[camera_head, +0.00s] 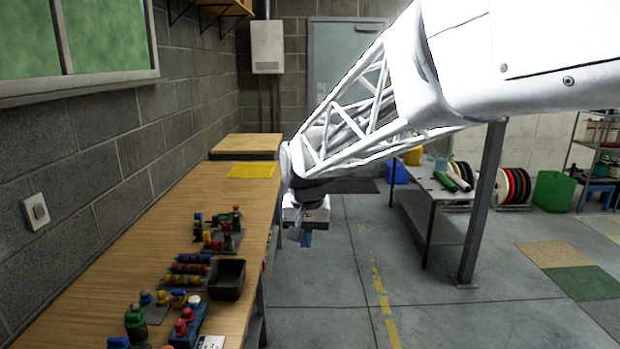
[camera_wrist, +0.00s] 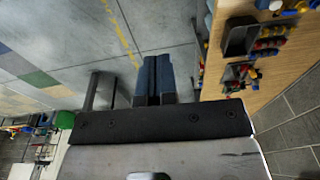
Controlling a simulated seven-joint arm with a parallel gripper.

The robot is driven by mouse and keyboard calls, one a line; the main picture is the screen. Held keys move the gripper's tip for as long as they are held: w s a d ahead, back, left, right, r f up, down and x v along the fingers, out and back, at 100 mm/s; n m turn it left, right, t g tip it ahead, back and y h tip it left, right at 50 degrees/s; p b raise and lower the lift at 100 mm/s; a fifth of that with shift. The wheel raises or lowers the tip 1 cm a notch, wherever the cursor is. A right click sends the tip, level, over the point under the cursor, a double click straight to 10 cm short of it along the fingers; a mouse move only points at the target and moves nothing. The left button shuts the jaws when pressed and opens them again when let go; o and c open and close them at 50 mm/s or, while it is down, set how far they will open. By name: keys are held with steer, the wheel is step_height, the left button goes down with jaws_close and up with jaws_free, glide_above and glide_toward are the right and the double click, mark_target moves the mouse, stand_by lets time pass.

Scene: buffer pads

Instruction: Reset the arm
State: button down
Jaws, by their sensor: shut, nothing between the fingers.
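My gripper (camera_head: 306,237) hangs at the end of my white arm, just beyond the right edge of the wooden workbench (camera_head: 150,225) and over the floor. It points down. In the wrist view its two blue-grey fingers (camera_wrist: 154,80) lie side by side, shut and empty, with grey floor behind them.
A black tray (camera_head: 227,280) sits at the bench's right edge, beside several coloured parts (camera_head: 188,268) and knobbed pieces (camera_head: 136,322). A yellow mat (camera_head: 253,170) lies farther back. A second table (camera_head: 440,185) with a grey post (camera_head: 482,205) stands right. The floor between is clear.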

steer(key=s+d+f, duration=0.1)
steer(key=s+d, duration=0.5)
steer(key=s, duration=0.4)
steer(key=s+d+f+t, duration=0.1)
steer(key=s+d, duration=0.6)
steer(key=s, duration=0.3)
steer(key=s+d+f, duration=0.1)
steer(key=s+d, duration=0.5)
steer(key=s, duration=0.3)
steer(key=shift+s+d+h, duration=0.25)
steer(key=shift+s+h, duration=0.05)
steer(key=shift+s, duration=0.1)
steer(key=shift+f, duration=0.1)
